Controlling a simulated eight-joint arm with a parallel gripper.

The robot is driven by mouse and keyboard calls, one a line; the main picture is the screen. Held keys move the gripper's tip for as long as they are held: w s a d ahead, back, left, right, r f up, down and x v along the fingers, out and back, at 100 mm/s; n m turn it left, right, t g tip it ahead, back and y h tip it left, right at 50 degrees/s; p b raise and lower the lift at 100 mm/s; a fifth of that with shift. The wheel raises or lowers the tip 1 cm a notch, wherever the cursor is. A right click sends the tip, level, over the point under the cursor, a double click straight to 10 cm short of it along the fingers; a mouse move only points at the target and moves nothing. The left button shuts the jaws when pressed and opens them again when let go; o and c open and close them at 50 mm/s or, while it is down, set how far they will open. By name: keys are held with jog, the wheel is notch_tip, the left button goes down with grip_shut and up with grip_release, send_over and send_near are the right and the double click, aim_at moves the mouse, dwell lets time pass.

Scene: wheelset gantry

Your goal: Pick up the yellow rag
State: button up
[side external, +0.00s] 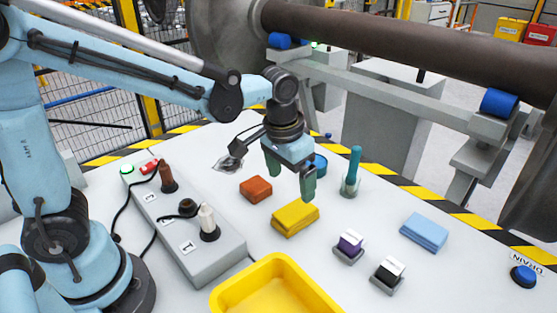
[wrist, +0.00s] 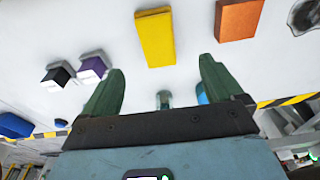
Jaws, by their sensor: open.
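The yellow rag (side external: 295,218) is a folded rectangular block lying flat on the white table. It also shows in the wrist view (wrist: 156,38), beyond the fingertips and roughly between their lines. My gripper (side external: 291,180) is open and empty, with green fingers, and hangs above the table just behind the rag in the side view. In the wrist view my gripper (wrist: 162,80) has its two fingers wide apart, and the rag does not lie between them.
An orange block (side external: 256,188) lies left of the rag. A purple-topped block (side external: 349,246), a black-topped block (side external: 388,274) and a blue folded cloth (side external: 424,231) lie to its right. A yellow tray (side external: 222,300) is in front. A teal-handled tool (side external: 352,170) stands behind in a holder.

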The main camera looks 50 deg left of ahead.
aim_at(296, 210)
jog(key=shift+w+d+f, duration=0.1)
jog(key=shift+w+f, duration=0.2)
jog(key=shift+f, duration=1.4)
jog(key=shift+w+d+f, duration=0.1)
jog(key=shift+w+f, duration=0.2)
jog(key=shift+f, duration=1.35)
jog(key=shift+w+f, duration=0.3)
jog(key=shift+f, duration=1.4)
jog(key=shift+c, duration=0.4)
jog(key=c, duration=1)
